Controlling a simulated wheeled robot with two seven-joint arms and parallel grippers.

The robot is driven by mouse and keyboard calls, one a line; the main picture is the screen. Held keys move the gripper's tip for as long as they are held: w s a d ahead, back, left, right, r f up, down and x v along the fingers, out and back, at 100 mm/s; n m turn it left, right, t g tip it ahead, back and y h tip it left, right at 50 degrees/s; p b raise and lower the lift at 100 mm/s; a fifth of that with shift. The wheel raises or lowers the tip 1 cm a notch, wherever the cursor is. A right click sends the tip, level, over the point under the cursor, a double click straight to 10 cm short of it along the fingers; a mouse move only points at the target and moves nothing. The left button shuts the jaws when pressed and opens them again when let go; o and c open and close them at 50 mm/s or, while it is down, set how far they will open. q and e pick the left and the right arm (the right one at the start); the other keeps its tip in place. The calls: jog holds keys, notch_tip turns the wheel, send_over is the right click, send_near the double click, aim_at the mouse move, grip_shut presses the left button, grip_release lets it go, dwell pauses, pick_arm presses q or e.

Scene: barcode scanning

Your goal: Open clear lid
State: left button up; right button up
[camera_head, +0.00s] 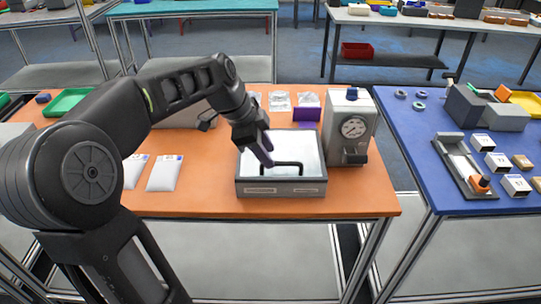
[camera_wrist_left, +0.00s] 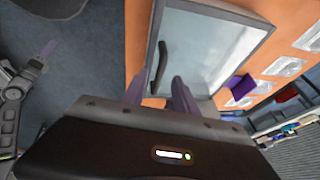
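The clear lid (camera_head: 304,147) lies over a grey box (camera_head: 281,189) on the orange table; the lid looks shut. A black bar handle (camera_head: 290,164) sits near its front edge. In the left wrist view the lid (camera_wrist_left: 205,50) and handle (camera_wrist_left: 160,62) also show. My left gripper (camera_head: 265,158) is over the handle's left part. Its two purple fingers (camera_wrist_left: 159,94) are apart, one on each side of the handle's lower end; contact is unclear.
A grey machine with a round dial (camera_head: 354,126) stands close right of the box. A purple block (camera_head: 306,113) and silvery bags (camera_head: 280,101) lie behind it. White packets (camera_head: 165,172) lie to the left. A blue table (camera_head: 414,134) stands at the right.

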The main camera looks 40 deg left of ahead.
pick_arm(q)
jog(key=shift+x, duration=1.3)
grip_shut()
dwell(0.5)
